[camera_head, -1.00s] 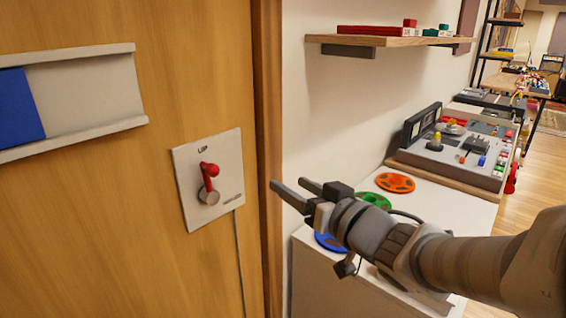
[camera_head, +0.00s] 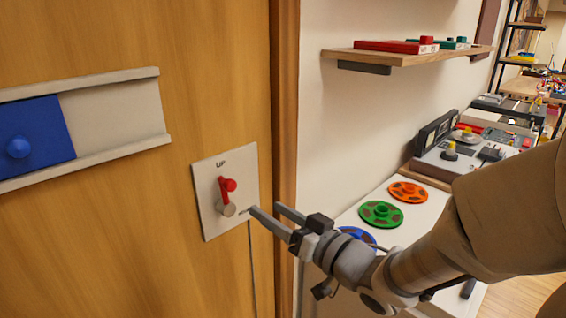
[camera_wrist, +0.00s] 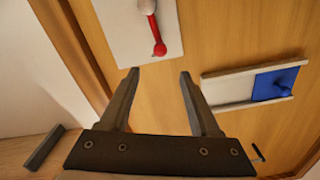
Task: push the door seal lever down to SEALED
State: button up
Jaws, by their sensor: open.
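The door seal lever (camera_head: 226,190) is red with a ball end and points up from its grey round pivot. Its light plate (camera_head: 207,172) is on the wooden door, with "UP" printed above the lever; the lower label is too small to read and partly hidden. My gripper (camera_head: 265,208) is open and empty, at the plate's lower right edge in the head view and apart from the lever. In the wrist view the red lever (camera_wrist: 157,38) shows beyond the gap between the open fingers (camera_wrist: 160,74), with the picture turned over.
A blue slider with a knob (camera_head: 32,145) sits in a pale rail on the door, left of the plate. The door frame (camera_head: 284,120) and a wall shelf (camera_head: 405,56) are to the right. Green (camera_head: 380,213) and orange (camera_head: 408,192) reels lie on a white cabinet top.

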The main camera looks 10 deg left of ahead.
aim_at(234, 187)
jog(key=b+x, duration=0.1)
jog(key=x, duration=1.3)
jog(key=shift+a, duration=0.2)
grip_shut()
dwell(0.8)
